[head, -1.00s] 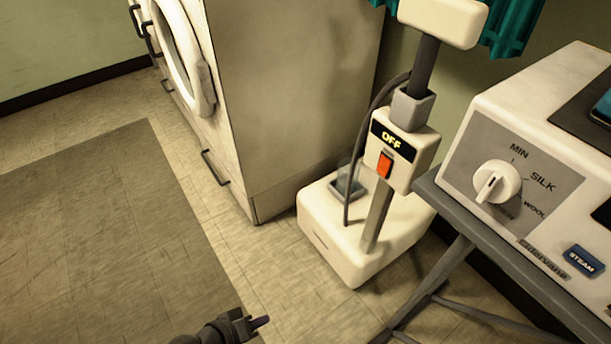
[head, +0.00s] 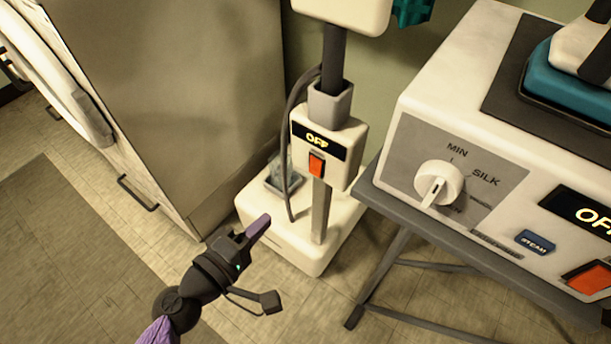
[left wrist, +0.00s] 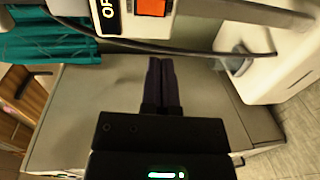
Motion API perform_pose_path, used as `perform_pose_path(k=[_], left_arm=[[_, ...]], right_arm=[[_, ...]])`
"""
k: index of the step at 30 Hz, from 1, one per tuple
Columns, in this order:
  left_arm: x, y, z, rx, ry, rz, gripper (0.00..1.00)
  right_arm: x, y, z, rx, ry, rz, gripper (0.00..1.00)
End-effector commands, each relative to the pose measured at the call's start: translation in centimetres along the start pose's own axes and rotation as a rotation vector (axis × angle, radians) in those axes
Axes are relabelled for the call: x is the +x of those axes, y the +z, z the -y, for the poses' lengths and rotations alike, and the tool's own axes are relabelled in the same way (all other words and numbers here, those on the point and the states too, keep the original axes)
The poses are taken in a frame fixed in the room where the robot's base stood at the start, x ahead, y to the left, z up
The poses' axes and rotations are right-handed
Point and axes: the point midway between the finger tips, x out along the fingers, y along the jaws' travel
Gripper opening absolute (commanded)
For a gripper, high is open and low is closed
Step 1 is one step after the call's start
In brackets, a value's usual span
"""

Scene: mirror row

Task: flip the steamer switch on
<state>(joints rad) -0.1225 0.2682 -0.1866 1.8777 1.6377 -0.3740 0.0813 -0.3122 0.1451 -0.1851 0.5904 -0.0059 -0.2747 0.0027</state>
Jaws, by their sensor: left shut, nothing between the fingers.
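The garment steamer is a cream unit with a base (head: 285,225) on the floor, a pole, and a control box (head: 340,140) partway up. The box has a lit display reading OFF (head: 317,141) and an orange-red rocker switch (head: 316,165) below it. The switch also shows at the top of the left wrist view (left wrist: 151,7). My left gripper (head: 258,228) is shut and empty, below and to the left of the switch, apart from it. In the left wrist view its two dark fingers (left wrist: 161,75) lie together. My right gripper is not in view.
A dark hose (head: 290,150) loops beside the steamer pole.

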Motion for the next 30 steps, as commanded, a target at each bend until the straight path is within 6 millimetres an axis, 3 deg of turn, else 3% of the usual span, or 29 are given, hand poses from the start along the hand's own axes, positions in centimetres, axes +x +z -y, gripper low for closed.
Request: perform_pose_path(k=[15,21,30], left_arm=[[10.7,0.0,0.1,0.002,0.000,0.001,0.00],[12.6,0.0,0.1,0.001,-0.001,0.000,0.00],[12.8,0.0,0.0,0.002,-0.001,0.000,0.00]], right_arm=[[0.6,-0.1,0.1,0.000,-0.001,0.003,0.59],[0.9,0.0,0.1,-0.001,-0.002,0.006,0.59],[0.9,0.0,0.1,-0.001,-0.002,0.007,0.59]])
